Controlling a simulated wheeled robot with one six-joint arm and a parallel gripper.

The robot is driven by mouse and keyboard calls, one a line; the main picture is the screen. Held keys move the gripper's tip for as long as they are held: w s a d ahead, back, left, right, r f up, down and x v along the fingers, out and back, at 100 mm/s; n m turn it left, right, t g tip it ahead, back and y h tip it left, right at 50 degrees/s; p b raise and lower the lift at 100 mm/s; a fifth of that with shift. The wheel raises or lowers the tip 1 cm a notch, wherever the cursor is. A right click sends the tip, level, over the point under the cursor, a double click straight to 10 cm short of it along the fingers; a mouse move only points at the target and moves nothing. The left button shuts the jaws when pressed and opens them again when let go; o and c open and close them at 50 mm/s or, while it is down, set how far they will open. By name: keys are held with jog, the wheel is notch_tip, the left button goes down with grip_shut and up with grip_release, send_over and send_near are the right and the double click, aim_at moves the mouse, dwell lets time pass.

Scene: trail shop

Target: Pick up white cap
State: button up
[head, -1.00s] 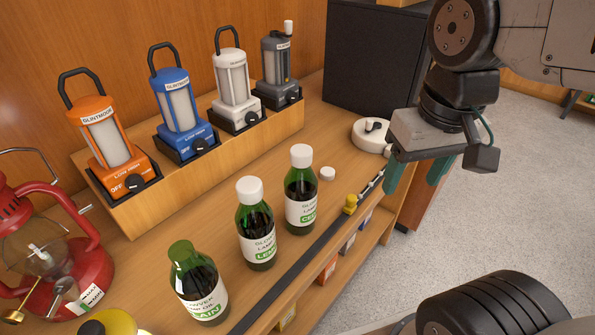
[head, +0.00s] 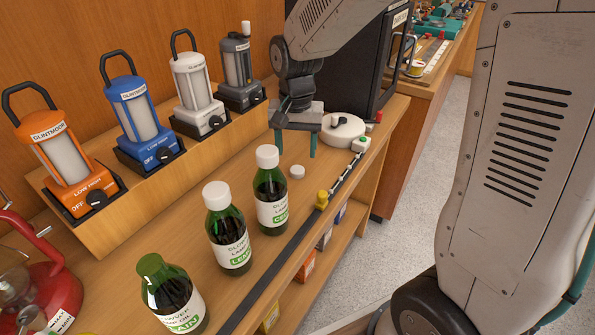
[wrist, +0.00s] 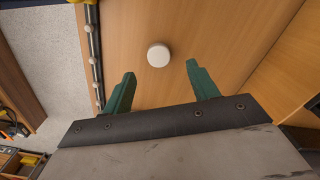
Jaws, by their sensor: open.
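A small loose white cap (head: 297,171) lies flat on the wooden counter, just right of the right-hand green bottle. In the wrist view the white cap (wrist: 158,55) shows beyond and between my two green fingertips, on bare wood. My gripper (head: 296,145) points down behind the cap in the head view, apart from it. In the wrist view my gripper (wrist: 160,78) is open and empty. Two green bottles (head: 229,241) (head: 271,200) wear white caps of their own; a third bottle (head: 172,296) at the front has no white cap.
Several lanterns (head: 135,116) stand on a wooden riser at the back. A white round device (head: 343,134) sits right of my gripper. A dark rail (head: 290,245) with a yellow slider (head: 322,199) runs along the counter's front edge. A red lantern (head: 45,285) is at left.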

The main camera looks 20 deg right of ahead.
aim_at(297, 169)
notch_tip(297, 169, down, 6)
jog(key=shift+d+r, duration=0.1)
jog(key=shift+r, duration=0.05)
jog(key=c, duration=1.1)
